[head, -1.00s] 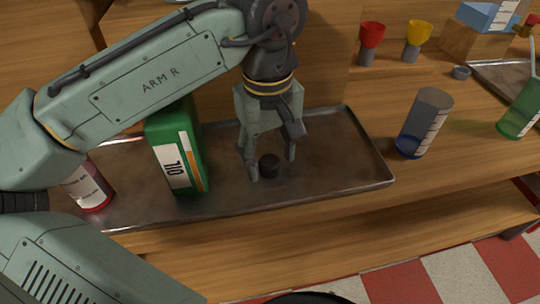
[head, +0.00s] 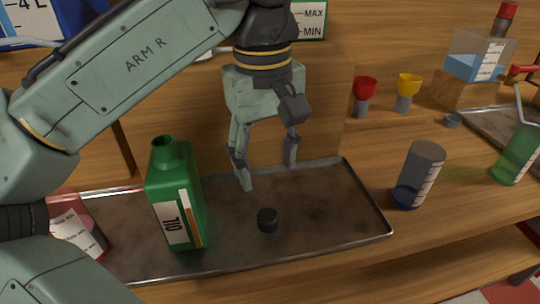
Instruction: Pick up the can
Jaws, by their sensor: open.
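The green oil can (head: 176,203) stands upright on the metal tray (head: 330,203), left of centre. Its neck is open at the top, and a white label reads OIL. My gripper (head: 268,173) is open and empty, fingers pointing down.
A red-tinted container (head: 76,226) stands at the tray's left end, partly behind my arm. A clear cylinder with dark liquid (head: 418,174) stands right of the tray. Red (head: 364,91) and yellow (head: 407,88) funnels stand behind. The tray's right part is bare.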

